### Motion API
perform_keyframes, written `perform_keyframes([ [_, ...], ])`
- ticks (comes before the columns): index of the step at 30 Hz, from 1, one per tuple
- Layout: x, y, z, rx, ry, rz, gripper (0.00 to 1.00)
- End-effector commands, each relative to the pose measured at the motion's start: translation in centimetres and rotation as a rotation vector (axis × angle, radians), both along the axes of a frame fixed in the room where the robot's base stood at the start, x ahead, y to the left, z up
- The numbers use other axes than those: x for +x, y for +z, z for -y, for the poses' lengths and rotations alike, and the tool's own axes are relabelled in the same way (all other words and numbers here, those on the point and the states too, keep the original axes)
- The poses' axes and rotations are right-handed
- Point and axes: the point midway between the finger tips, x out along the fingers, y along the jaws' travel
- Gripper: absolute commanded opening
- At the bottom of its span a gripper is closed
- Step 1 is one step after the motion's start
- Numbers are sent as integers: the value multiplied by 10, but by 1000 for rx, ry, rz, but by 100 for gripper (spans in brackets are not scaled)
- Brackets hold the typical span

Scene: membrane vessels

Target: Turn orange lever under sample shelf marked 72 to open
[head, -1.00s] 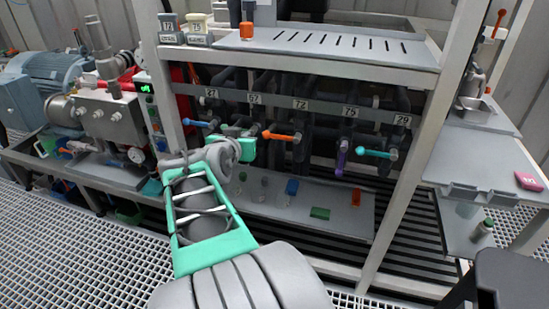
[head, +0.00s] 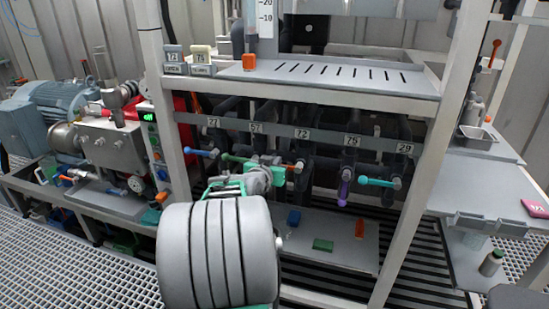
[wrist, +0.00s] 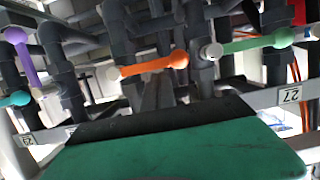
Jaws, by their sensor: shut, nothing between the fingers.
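The orange lever (head: 291,167) is under the tag 72 (head: 302,133) in the head view, partly hidden by my gripper. In the wrist view the orange lever (wrist: 150,66) lies about level, with a pale pivot at its left end and a round knob at its right. My gripper (head: 266,161) is in front of the lever row, just left of the orange lever's visible part. It is shut and empty. Its green and black body (wrist: 175,145) fills the bottom of the wrist view. I cannot tell whether it touches the lever.
Neighbouring levers are green (wrist: 255,44), purple (head: 345,188), teal (head: 378,182) and blue (head: 202,153). Dark pipes run behind them. A lower shelf (head: 330,262) holds small coloured blocks. A frame post (head: 418,190) stands to the right.

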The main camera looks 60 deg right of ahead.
Motion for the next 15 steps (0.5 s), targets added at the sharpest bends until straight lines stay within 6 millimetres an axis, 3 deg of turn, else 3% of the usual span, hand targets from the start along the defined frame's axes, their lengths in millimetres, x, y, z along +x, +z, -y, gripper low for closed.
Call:
perform_keyframes([
  [15, 1, -3, -1, -4, 2, -23, 0],
])
